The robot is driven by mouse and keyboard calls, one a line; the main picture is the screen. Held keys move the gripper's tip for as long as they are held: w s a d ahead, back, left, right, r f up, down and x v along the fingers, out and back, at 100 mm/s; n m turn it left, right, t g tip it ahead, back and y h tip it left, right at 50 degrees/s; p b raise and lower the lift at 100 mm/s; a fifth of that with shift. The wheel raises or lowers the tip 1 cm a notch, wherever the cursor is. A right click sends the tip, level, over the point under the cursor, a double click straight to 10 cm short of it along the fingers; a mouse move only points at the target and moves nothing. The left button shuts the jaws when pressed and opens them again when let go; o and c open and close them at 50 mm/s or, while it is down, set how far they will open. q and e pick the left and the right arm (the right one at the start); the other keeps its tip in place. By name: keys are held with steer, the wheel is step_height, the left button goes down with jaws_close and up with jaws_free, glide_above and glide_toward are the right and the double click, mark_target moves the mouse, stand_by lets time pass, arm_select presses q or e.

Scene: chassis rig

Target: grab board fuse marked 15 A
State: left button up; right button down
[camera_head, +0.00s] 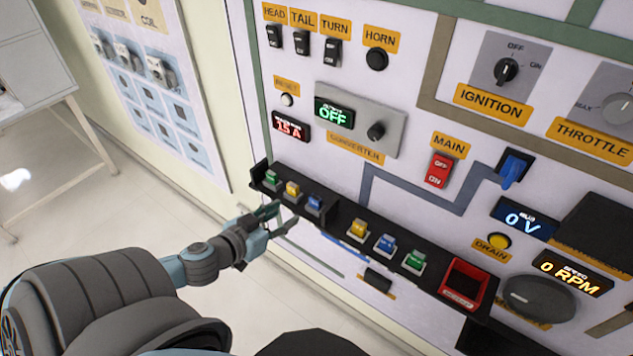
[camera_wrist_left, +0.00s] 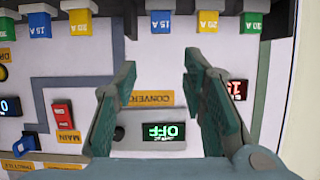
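Two blue fuses marked 15 A show. One blue fuse (camera_head: 314,204) ends the left group of the black rack (camera_head: 335,217) and shows in the left wrist view (camera_wrist_left: 161,24). The other blue fuse (camera_head: 385,243) is in the middle of the right group and also shows in the left wrist view (camera_wrist_left: 40,24). My left gripper (camera_head: 283,217) is open and empty, just in front of and below the left group. In the left wrist view its fingers (camera_wrist_left: 160,75) stand apart, and the first blue fuse lies beyond the gap between them. My right gripper is not in view.
Beside the blue fuses sit yellow fuses (camera_head: 292,188) marked 20 A and green fuses (camera_head: 271,178), the left one marked 30 A. A red-rimmed bin (camera_head: 467,283) is on the rack's right. A red display (camera_head: 290,127) and the converter panel (camera_head: 360,118) are above.

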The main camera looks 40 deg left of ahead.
arm_select(q)
steer(key=b, duration=0.6)
glide_toward(315, 199)
steer(key=w, duration=0.1)
steer(key=b+x, duration=0.1)
steer(key=x, duration=0.3)
steer(key=b+x, duration=0.1)
steer(key=x, duration=0.3)
steer(key=shift+s+f+b, duration=0.15)
steer(key=shift+f+b, duration=0.1)
steer(key=shift+b, duration=0.15)
steer(key=shift+a, duration=0.1)
steer(key=c, duration=0.7)
